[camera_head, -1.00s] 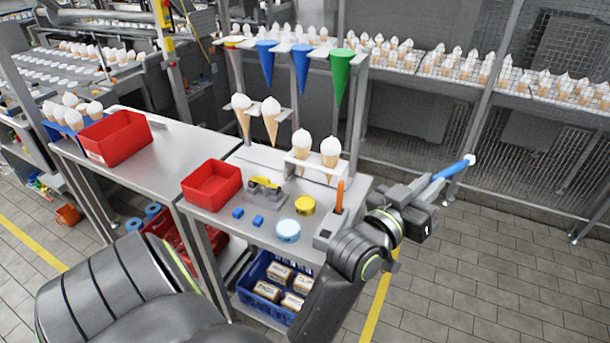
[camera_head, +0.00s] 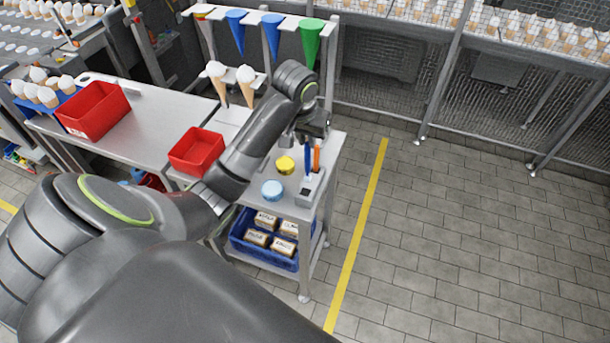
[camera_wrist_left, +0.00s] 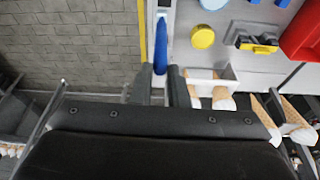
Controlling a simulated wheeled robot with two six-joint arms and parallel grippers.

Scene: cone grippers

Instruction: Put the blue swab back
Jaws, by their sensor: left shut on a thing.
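My left gripper (camera_head: 309,139) is shut on the blue swab (camera_head: 308,160), which hangs roughly upright with its lower end at the grey swab holder (camera_head: 311,189). I cannot tell whether that end is inside a slot or just above it. An orange swab (camera_head: 317,155) stands in the holder beside the blue one. In the left wrist view the blue swab (camera_wrist_left: 160,54) runs up and away from between the two fingers. My right gripper is not in view.
A yellow tub (camera_head: 285,165) and a light blue tub (camera_head: 272,190) stand left of the holder. A red bin (camera_head: 197,151) is farther left. Ice cream cones (camera_head: 246,84) hang in a rack behind my forearm. The floor right of the cart is clear.

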